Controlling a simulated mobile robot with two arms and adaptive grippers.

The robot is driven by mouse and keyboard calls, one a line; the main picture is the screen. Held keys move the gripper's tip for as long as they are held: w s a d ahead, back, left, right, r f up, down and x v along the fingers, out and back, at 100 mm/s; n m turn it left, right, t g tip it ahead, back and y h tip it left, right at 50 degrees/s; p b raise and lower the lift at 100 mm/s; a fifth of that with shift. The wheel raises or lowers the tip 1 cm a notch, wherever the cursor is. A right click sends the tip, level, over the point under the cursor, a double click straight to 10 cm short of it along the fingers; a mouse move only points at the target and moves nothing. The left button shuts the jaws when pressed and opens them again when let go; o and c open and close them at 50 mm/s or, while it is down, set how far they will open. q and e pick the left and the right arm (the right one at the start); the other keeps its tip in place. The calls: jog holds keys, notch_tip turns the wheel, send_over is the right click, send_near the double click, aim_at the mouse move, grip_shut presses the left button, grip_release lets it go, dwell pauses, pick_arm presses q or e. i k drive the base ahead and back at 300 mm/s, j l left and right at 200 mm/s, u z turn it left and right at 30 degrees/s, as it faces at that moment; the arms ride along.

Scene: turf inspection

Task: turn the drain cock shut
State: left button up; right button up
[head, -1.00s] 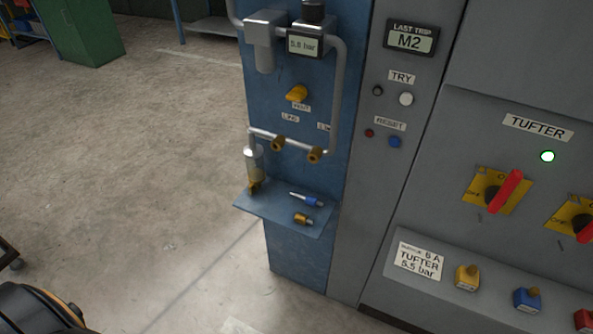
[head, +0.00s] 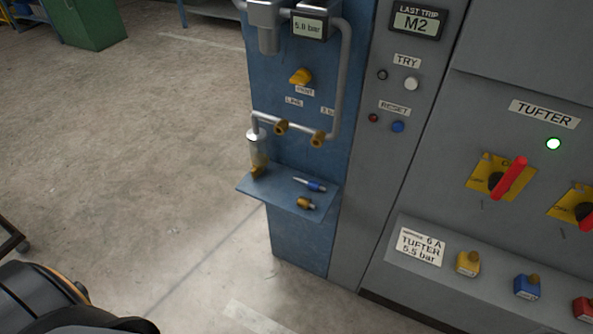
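A clear filter bowl (head: 257,150) hangs from the pipe on the left side of the blue panel. A small brass-yellow drain cock (head: 257,172) is at its lower end, just above the small blue shelf (head: 292,203). The cock is too small here to tell whether its handle stands open or shut. Neither of my grippers shows in the head view. A dark rounded part with an orange edge at the lower left seems to be my own arm.
A blue-tipped tool (head: 310,184) and a brass fitting (head: 307,203) lie on the shelf. Above are a yellow knob (head: 301,76), two brass valves on the pipe and a gauge (head: 310,27) reading 5.8 bar. A grey cabinet stands right.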

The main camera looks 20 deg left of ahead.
aim_at(254, 172)
jog(key=j+u, duration=0.2)
jog(key=u, duration=0.7)
